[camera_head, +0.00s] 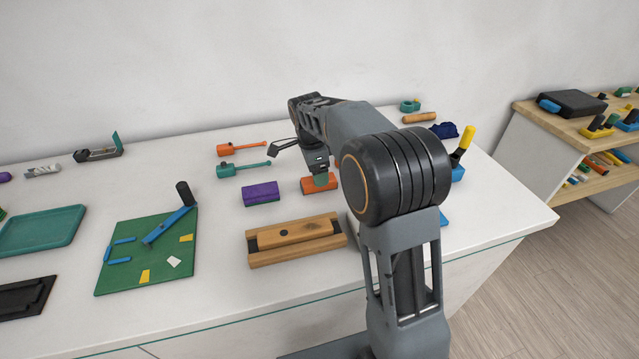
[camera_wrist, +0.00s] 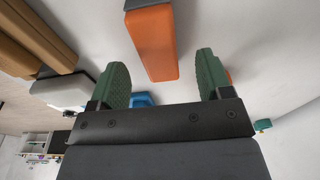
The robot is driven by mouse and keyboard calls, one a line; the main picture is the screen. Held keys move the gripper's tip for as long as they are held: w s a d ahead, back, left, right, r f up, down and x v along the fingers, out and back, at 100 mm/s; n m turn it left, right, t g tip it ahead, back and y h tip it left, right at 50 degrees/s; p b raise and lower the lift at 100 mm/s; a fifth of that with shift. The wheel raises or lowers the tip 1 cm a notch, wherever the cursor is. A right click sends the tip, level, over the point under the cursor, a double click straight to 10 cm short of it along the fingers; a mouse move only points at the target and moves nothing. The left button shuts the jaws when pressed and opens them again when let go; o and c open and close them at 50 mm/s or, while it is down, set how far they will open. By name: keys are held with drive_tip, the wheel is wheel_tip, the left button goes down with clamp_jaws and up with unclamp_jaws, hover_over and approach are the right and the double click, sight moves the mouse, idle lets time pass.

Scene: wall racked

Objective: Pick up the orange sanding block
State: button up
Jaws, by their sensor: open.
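The orange sanding block (camera_head: 309,187) lies on the white table, right of a purple block (camera_head: 261,193). In the wrist view the orange block (camera_wrist: 152,45) shows large, with a grey part at its upper end, beyond the gap between the fingertips. I cannot tell the exact height of the fingers over the block.
A wooden piece (camera_head: 295,241) lies in front of the block. Orange (camera_head: 241,148) and teal (camera_head: 243,169) handled tools lie behind left. A yellow-handled tool (camera_head: 463,145) and wooden cylinder (camera_head: 419,117) are at the right. A green board (camera_head: 130,225) is left. My arm hides some table.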

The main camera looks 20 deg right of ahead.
drive_tip(key=shift+s+d+f, duration=0.1)
drive_tip(key=shift+d+f, duration=0.05)
drive_tip(key=shift+f, duration=0.85)
drive_tip(key=shift+d+f, duration=0.1)
drive_tip(key=shift+f, duration=0.9)
drive_tip(key=shift+c, duration=0.4)
drive_tip(key=c, duration=1)
drive_tip(key=shift+o, duration=0.2)
drive_tip(key=shift+r, duration=0.15)
drive_tip(key=shift+r, duration=0.25)
wheel_tip(320, 180, up, 2)
drive_tip(key=shift+r, duration=0.1)
drive_tip(key=s+a+r, duration=0.2)
drive_tip(key=s+r, duration=0.3)
drive_tip(key=s, duration=0.1)
drive_tip(key=s+a+r+b, duration=0.1)
drive_tip(key=s+a+r, duration=0.1)
drive_tip(key=s+r, duration=0.3)
drive_tip(key=shift+s+a, duration=0.4)
drive_tip(key=shift+s, duration=0.7)
